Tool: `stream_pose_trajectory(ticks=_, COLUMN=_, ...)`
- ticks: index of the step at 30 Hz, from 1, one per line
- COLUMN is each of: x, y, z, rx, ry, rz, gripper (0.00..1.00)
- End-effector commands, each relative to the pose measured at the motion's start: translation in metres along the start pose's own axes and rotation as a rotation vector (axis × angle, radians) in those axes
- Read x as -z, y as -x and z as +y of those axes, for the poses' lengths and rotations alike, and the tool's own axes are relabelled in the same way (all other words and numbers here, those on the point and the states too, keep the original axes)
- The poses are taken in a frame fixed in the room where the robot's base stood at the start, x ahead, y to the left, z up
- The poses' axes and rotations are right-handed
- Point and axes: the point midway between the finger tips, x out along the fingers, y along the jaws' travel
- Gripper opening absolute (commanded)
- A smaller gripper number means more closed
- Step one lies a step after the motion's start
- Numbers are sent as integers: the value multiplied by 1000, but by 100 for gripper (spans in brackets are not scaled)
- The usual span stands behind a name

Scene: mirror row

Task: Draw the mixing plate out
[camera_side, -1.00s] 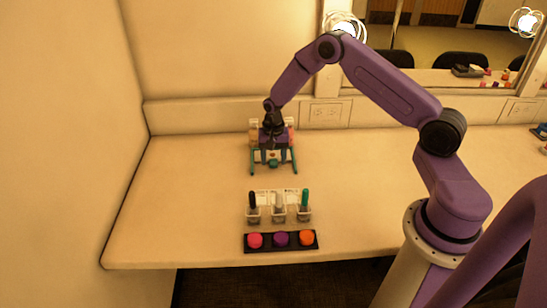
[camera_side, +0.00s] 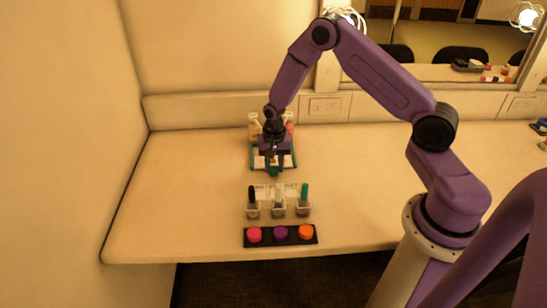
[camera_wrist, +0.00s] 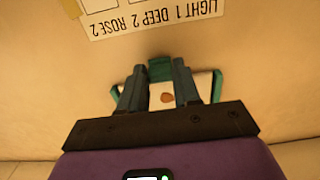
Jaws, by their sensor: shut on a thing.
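The mixing plate (camera_wrist: 201,84) is a white plate with an orange-brown spot, seen between my fingers in the wrist view. A teal grip tab (camera_wrist: 160,68) stands at its front edge. My gripper (camera_wrist: 160,78) is shut on this tab, one finger on each side. Teal rails (camera_wrist: 218,86) flank the plate. In the side view my gripper (camera_side: 274,168) is low over the teal holder (camera_side: 252,160) at the back of the counter. The gripper and wrist hide most of the plate there.
Pale bottles (camera_side: 254,124) stand behind the holder. In front are a printed card (camera_wrist: 155,15), three clear cups (camera_side: 278,208) with coloured-handled tools, and a black tray (camera_side: 280,236) with pink, purple and orange pots. Counter is clear on both sides.

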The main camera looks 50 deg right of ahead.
Motion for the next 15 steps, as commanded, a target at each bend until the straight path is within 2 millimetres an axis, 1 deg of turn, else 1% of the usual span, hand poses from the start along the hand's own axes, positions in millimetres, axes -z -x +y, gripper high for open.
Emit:
stream_pose_trajectory(ticks=3, x=-6, y=0, z=0, rx=1, ry=1, rz=0, gripper=0)
stream_pose_trajectory(ticks=12, x=-6, y=0, z=0, rx=2, ry=0, rz=1, gripper=0)
stream_pose_trajectory(ticks=13, x=-6, y=0, z=0, rx=2, ry=0, rz=1, gripper=38)
stream_pose_trajectory(ticks=15, x=-6, y=0, z=0, rx=2, ry=0, rz=1, gripper=57)
